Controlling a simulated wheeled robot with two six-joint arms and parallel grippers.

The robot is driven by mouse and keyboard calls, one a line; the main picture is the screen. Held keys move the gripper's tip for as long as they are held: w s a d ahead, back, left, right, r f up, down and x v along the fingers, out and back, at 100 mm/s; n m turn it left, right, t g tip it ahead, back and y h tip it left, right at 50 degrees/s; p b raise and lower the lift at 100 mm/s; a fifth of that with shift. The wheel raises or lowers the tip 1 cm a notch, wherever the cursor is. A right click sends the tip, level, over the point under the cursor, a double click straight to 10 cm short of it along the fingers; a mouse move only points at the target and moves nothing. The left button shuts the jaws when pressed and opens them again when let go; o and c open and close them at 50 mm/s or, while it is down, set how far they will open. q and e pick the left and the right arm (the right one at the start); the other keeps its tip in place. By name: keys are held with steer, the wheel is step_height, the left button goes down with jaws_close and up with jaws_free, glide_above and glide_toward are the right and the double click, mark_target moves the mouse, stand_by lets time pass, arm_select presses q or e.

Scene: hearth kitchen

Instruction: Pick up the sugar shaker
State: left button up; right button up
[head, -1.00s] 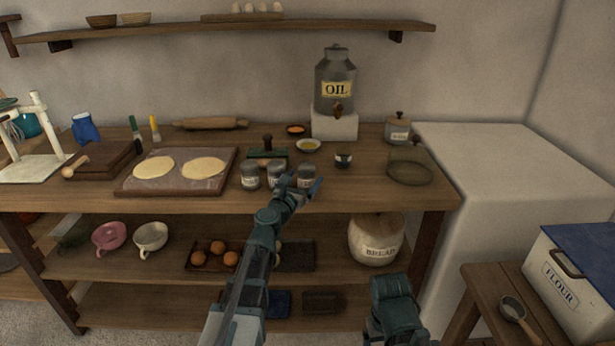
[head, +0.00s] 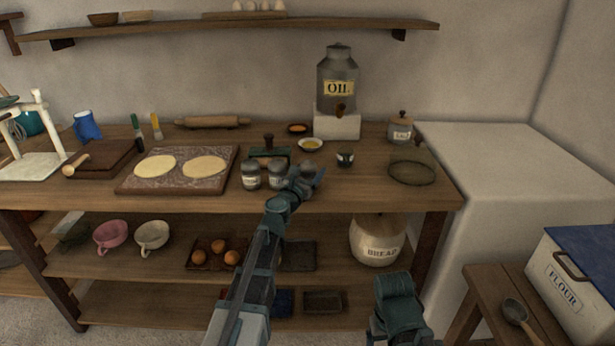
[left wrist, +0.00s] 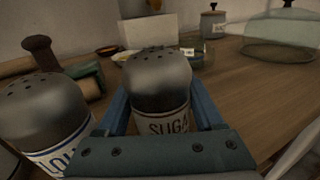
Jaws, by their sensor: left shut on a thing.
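The sugar shaker (left wrist: 158,85) has a grey domed metal top with holes and a pale label reading "SUGA". In the left wrist view it stands upright between the two blue fingers of my left gripper (left wrist: 160,112), which is shut on it. In the head view my left gripper (head: 304,180) is at the front of the worktable and largely covers the sugar shaker (head: 308,165). I cannot tell whether the shaker still touches the table. My right arm shows at the bottom of the head view, but its gripper fingers are not visible.
A flour shaker (left wrist: 45,110) stands close on the left; two similar shakers (head: 251,176) show left of my gripper in the head view. A small dark-banded jar (head: 345,159) and a glass dome (head: 412,172) stand to the right. The oil dispenser (head: 338,80) is behind.

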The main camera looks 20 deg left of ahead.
arm_select(q)
steer(key=shift+c, duration=0.7)
step_height(320, 180, up, 10)
steer(key=p, duration=1)
